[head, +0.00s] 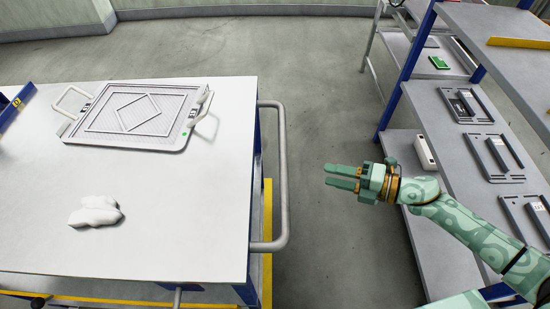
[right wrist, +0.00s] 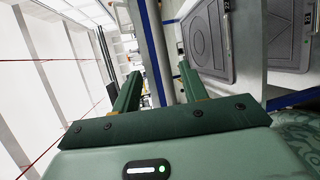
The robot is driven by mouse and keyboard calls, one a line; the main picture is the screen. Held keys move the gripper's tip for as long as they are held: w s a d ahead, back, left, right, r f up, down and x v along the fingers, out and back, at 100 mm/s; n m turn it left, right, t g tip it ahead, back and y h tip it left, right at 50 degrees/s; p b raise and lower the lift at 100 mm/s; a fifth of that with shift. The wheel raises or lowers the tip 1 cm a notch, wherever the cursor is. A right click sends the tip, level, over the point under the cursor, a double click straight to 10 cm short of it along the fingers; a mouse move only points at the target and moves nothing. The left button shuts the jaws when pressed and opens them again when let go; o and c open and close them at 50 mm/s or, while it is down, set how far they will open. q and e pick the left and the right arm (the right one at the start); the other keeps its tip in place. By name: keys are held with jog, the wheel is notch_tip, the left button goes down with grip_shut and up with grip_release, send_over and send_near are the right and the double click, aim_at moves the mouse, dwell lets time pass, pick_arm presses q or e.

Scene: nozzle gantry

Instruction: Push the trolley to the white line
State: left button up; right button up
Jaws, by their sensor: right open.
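The trolley, taken to be the white-topped table on blue legs (head: 170,225), fills the left of the head view. Its grey tube handle (head: 282,175) stands out from its right side. My right gripper (head: 328,176) is to the right of the handle, with a gap between them. Its fingers point left towards the handle, open with nothing between them. In the right wrist view its two green fingers (right wrist: 160,78) stand apart. My left gripper is not in view. I see no white line on the floor.
A grey tray (head: 110,141) with two handles and a crumpled white cloth (head: 95,211) lie on the trolley top. A shelf rack (head: 440,112) with several dark grey fixtures stands at the right. Bare grey floor (head: 325,115) lies between trolley and rack.

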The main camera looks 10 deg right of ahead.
jog(key=b+x, duration=0.2)
jog(key=x, duration=1.4)
jog(key=shift+b, duration=0.3)
jog(key=shift+d+f, duration=0.1)
grip_shut()
